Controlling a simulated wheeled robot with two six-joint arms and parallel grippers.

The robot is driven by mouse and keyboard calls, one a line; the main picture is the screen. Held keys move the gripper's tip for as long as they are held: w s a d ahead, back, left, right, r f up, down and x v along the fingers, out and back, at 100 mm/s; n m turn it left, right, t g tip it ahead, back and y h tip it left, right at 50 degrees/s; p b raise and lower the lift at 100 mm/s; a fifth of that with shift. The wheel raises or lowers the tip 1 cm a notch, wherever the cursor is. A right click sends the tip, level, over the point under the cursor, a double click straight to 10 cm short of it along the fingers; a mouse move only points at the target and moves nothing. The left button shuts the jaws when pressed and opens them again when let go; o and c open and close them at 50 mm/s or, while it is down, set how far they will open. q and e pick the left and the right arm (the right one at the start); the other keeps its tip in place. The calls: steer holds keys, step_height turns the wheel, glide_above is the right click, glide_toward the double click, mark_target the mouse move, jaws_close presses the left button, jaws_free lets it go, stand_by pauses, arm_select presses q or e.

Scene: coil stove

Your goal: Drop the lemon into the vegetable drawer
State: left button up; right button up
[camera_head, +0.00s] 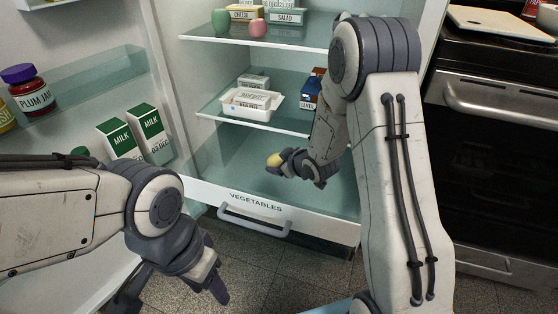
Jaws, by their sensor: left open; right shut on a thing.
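The lemon (273,160) is a small yellow fruit held at the tip of my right gripper (281,164), which is shut on it. It is inside the open fridge, in front of the lower interior and above the vegetable drawer (209,189) in this view. The drawer has a white front labelled VEGETABLES and a grey handle (254,221). I cannot tell how far the drawer is pulled out. My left gripper (222,292) is open and empty, pointing down in front of the fridge, left of the handle.
The fridge door (97,68) stands open at left, with a plum jam jar (29,92) and two milk cartons (151,133). A shelf (213,109) with a white tub (250,102) is above the lemon. The stove (490,155) stands at right.

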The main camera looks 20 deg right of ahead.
steer(key=o, duration=1.3)
steer(key=shift+r, duration=0.1)
steer(key=p+v, duration=0.3)
steer(key=v, duration=0.7)
steer(key=shift+s, duration=0.2)
steer(key=shift+r, duration=0.1)
